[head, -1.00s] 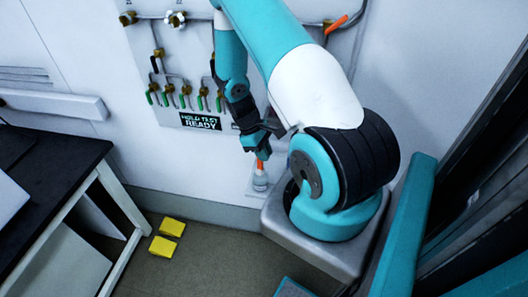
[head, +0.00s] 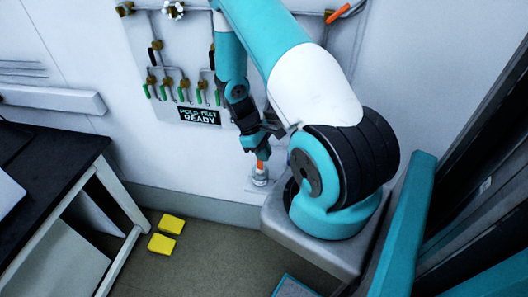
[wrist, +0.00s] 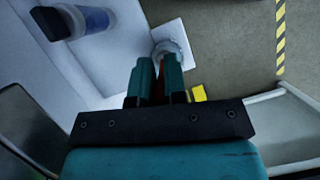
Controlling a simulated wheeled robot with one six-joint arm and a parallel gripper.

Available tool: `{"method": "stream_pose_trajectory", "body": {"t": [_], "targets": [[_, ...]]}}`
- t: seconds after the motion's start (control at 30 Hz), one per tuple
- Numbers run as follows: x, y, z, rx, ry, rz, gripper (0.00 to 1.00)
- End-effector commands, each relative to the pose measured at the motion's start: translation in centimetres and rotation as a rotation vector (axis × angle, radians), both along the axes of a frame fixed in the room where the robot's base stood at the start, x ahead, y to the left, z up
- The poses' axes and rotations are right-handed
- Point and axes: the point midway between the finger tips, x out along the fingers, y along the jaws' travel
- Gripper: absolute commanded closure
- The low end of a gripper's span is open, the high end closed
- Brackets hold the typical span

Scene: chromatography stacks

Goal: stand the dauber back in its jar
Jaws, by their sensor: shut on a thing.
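The dauber's orange handle (head: 260,166) points down from my gripper (head: 262,146) in the head view. It is right above the mouth of the pale jar (head: 260,179), which stands upright on a small white ledge at the wall. In the wrist view my gripper (wrist: 160,70) is shut on the dauber (wrist: 161,80), a reddish strip between the two teal fingers. The jar's round top (wrist: 168,47) shows just beyond the fingertips. The dauber's lower end is hidden, so I cannot tell whether it is inside the jar.
A wall panel with green-handled valves and a sign (head: 199,116) is left of my arm. Two yellow blocks (head: 167,234) lie on the floor by a black-topped table (head: 70,150). The wrist view shows a blue-and-clear cylinder (wrist: 92,20) and striped floor tape (wrist: 281,40).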

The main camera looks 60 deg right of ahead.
Motion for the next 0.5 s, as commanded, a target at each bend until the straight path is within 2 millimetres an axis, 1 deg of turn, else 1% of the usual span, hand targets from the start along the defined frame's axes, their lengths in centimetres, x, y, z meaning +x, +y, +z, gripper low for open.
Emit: {"method": "stream_pose_trajectory", "body": {"t": [0.17,0.5], "targets": [[0.02,-0.01,-0.71,0.0,0.0,0.0,1.0],[0.02,-0.01,-0.72,0.0,0.0,0.0,1.0]]}}
